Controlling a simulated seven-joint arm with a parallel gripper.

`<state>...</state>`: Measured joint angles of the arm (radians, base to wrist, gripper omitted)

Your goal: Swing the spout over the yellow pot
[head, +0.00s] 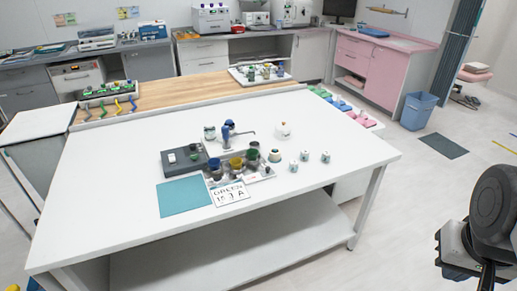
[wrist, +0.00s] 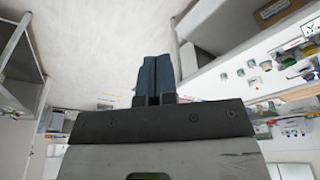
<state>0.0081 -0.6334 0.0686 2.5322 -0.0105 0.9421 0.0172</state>
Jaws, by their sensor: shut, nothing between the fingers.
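A small tap with a blue body (head: 227,132) stands on a white base in the middle of the white table. Its thin spout (head: 243,133) points to the right in the head view. The yellow pot (head: 236,164) stands in front of the tap, between a blue pot (head: 214,165) and a dark pot with green (head: 253,156). The spout does not appear to be over the yellow pot. My gripper (wrist: 153,62) is shut and empty in the wrist view, away from the table items; its fingers are not seen in the head view.
A dark grey box (head: 184,160), a teal mat (head: 185,197) and a lettered card (head: 230,194) lie near the pots. Several small white jars (head: 304,155) and a white rounded vessel (head: 282,130) stand to the right.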

